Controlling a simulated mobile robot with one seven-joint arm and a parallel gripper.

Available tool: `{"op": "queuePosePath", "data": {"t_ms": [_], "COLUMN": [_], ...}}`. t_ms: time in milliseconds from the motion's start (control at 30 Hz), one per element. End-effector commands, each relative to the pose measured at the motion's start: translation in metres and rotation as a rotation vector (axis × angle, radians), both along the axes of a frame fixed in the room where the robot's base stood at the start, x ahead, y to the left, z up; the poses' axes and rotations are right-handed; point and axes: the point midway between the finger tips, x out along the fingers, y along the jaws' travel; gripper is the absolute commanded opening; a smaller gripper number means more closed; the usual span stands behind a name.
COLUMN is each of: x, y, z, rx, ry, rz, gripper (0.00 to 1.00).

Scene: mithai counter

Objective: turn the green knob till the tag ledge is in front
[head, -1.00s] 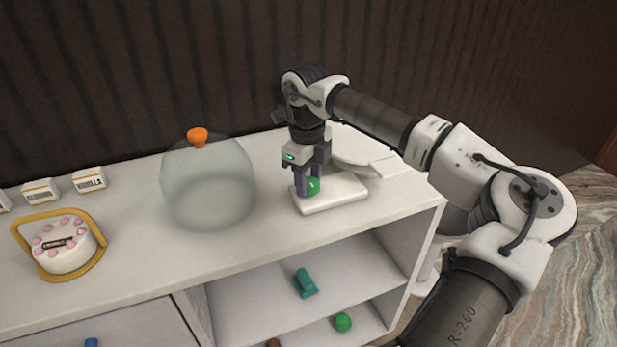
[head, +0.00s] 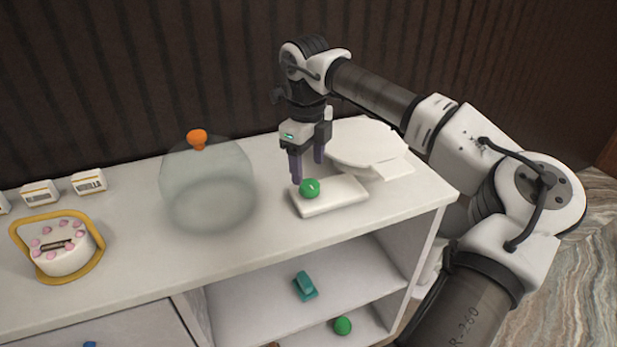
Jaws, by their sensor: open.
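The green knob (head: 310,187) sits at the left end of a flat white base (head: 332,197) on the counter and carries a small pale mark. My gripper (head: 309,172) is open and points down just above and behind the knob, with its dark fingers apart and holding nothing. A white round plate (head: 366,142) lies behind the base, with a flat ledge (head: 392,167) sticking out at its front right. That may be the tag ledge; I see no writing on it.
A glass dome with an orange knob (head: 197,137) stands left of the base. A pink-dotted cake (head: 62,247) in a yellow holder and small white labelled boxes (head: 88,183) are further left. An open shelf below holds a teal item (head: 305,286) and a green ball (head: 342,326).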

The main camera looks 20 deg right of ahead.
Motion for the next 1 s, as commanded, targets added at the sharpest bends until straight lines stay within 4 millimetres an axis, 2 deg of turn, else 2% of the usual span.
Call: {"op": "queuePosePath", "data": {"t_ms": [200,400,600,1000], "x": [0.000,-0.002,-0.002,-0.002], "y": [0.002,0.003,0.004,0.004], "z": [0.051,0.080,0.090,0.090], "rx": [-0.002,-0.001,0.001,0.001], "ry": [-0.003,-0.001,-0.001,-0.001], "rz": [0.001,0.002,0.002,0.002], "gripper": [0.62,0.62,0.62,0.62]}}
